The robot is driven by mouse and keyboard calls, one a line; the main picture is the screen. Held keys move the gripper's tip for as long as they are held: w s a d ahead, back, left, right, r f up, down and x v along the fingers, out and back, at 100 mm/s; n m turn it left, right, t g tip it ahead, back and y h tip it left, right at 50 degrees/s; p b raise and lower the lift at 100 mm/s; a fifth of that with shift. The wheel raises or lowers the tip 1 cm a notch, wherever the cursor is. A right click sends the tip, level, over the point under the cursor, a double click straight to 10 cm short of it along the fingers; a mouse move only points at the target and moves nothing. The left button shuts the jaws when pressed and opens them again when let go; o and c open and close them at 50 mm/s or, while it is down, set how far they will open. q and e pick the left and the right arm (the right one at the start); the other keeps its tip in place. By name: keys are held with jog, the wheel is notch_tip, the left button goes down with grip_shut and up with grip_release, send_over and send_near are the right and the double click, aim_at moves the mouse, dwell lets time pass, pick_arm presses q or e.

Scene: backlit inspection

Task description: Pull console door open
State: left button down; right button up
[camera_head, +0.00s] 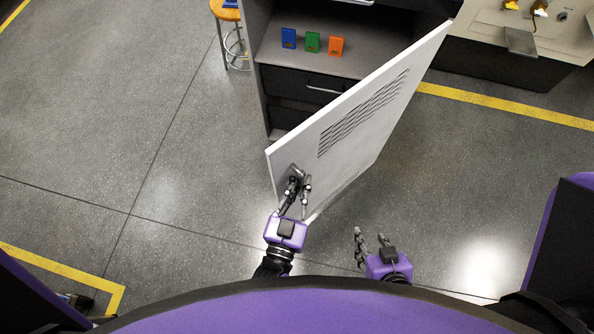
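The console door (370,135) is a white panel with several dark vent slots. It stands swung out at an angle from the grey console (345,60), whose interior is exposed. Its far end is at the upper right and its free end is nearer me. My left gripper (299,182) is at the outer face of the door, by its near free end. Its fingers overlap the door, and any handle there is hidden or too small to make out. My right gripper (371,236) is open and empty over the floor, right of the door and apart from it.
Blue (289,38), green (313,42) and orange (336,46) blocks stand on the console shelf, above a dark drawer (310,84). A stool (232,35) stands left of the console. A bench (520,45) is at the upper right.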

pick_arm(q)
jog(key=shift+s+f, duration=0.15)
jog(key=shift+s, duration=0.35)
jog(key=shift+f, duration=0.1)
jog(key=c, duration=2.1)
grip_release()
jog(key=shift+a, duration=0.1)
jog(key=shift+s+r, duration=0.15)
jog(key=shift+r, duration=0.05)
